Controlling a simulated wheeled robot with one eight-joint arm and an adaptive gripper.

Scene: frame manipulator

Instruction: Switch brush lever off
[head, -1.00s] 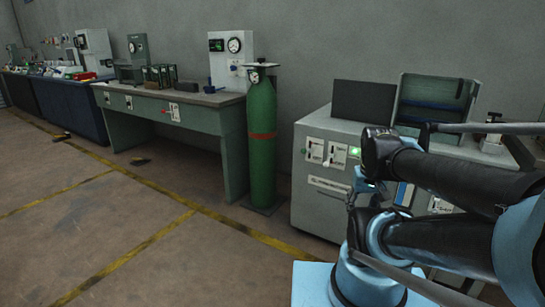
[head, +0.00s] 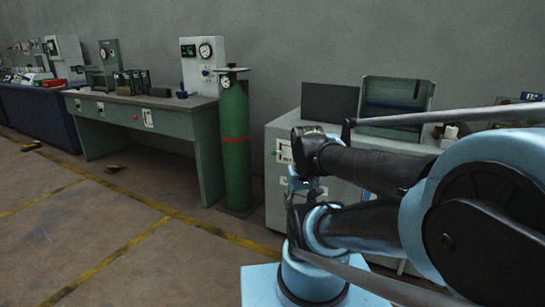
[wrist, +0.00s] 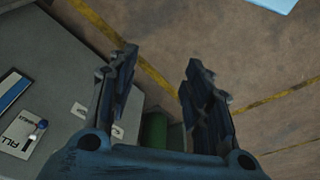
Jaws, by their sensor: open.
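The grey-green cabinet (head: 280,203) stands right of centre in the head view, with my arm across most of its front. A white switch plate (head: 284,152) shows at its left, partly covered by my arm. I cannot read which lever is the brush lever. My gripper (wrist: 162,65) is open and empty, its fingers apart, to the right of that plate and not touching it.
A green gas cylinder (head: 235,145) stands between the cabinet and a green workbench (head: 150,118). The cylinder's green body also shows between my fingers in the wrist view (wrist: 154,132). The floor (head: 90,235) in front is clear, with yellow lines.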

